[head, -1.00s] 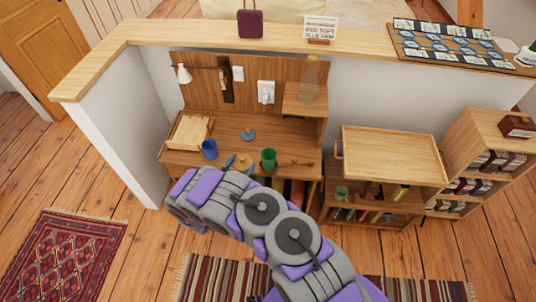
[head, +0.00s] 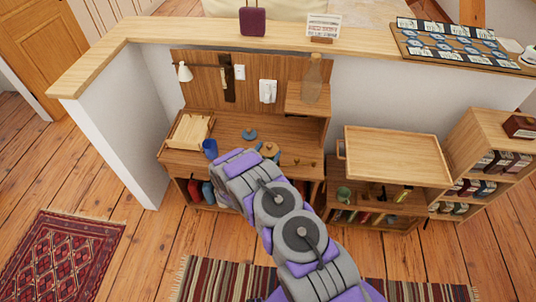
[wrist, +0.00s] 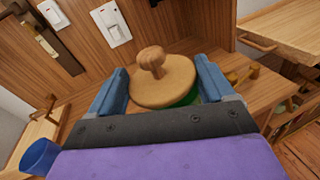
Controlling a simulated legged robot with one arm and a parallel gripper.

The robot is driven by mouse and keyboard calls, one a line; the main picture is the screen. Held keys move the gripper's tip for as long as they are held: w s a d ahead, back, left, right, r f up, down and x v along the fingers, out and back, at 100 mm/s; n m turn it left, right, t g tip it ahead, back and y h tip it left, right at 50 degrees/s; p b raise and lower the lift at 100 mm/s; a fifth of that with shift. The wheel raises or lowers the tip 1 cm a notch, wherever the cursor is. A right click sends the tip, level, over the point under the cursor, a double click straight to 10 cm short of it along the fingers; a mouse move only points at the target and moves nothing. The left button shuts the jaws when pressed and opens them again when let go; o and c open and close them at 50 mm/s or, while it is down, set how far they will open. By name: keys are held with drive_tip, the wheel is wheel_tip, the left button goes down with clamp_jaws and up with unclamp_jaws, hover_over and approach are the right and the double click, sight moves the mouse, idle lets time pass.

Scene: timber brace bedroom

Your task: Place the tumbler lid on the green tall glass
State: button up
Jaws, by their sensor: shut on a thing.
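The tumbler lid (wrist: 163,82), a round tan wooden disc with a knob, sits between the blue fingers of my gripper (wrist: 162,90) in the wrist view. It also shows in the head view (head: 268,149), in front of the shelf. My gripper (head: 269,152) is shut on it. The green tall glass (wrist: 188,98) is mostly hidden; a bit of green shows just under the lid's lower right edge. The lid is over the glass, but I cannot tell whether they touch.
Small wooden items (wrist: 240,76) lie to the right of the lid.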

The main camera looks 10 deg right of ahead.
drive_tip(key=shift+d+f, duration=0.15)
drive_tip(key=shift+f, duration=0.25)
drive_tip(key=shift+s+d, duration=0.1)
drive_tip(key=shift+d, duration=0.15)
drive_tip(key=o, duration=1)
drive_tip(key=shift+a, duration=0.1)
drive_tip(key=shift+a, duration=0.1)
drive_tip(key=shift+s+a, duration=0.35)
drive_tip(key=shift+s, duration=0.05)
drive_tip(key=p+v, duration=0.2)
drive_tip(key=v, duration=0.9)
drive_tip(key=shift+r, duration=0.1)
